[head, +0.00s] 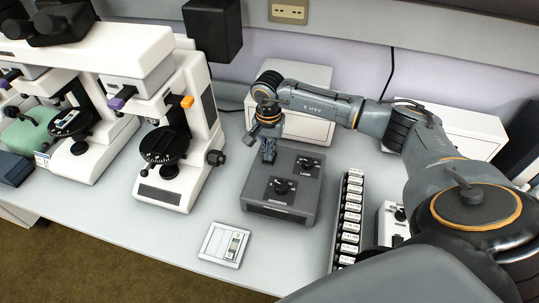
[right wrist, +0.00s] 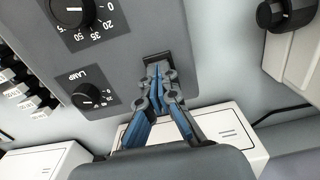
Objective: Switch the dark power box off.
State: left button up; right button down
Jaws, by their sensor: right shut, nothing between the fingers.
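The dark power box (head: 262,208) stands on the table in the middle of the head view, with a large dial (head: 280,187) and a smaller lamp dial (head: 306,163) on top. In the right wrist view its grey top (right wrist: 130,45) shows both dials and a black switch (right wrist: 156,57) near one edge. My right gripper (head: 268,158) is shut and empty, pointing down at the box's far left corner. In the right wrist view its fingertips (right wrist: 159,70) are at the switch and partly cover it. I cannot tell whether they touch, or the switch's position. My left gripper is not in view.
A white microscope (head: 185,110) stands left of the box. A small white device (head: 222,243) lies in front. A white case (head: 310,80) is behind.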

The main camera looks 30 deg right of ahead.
jog(key=shift+w+r+p, duration=0.1)
jog(key=shift+r+p, duration=0.2)
jog(key=shift+r, duration=0.25)
jog(key=shift+r+p, duration=1.4)
jog(key=shift+r, duration=1.45)
jog(key=shift+f, duration=0.15)
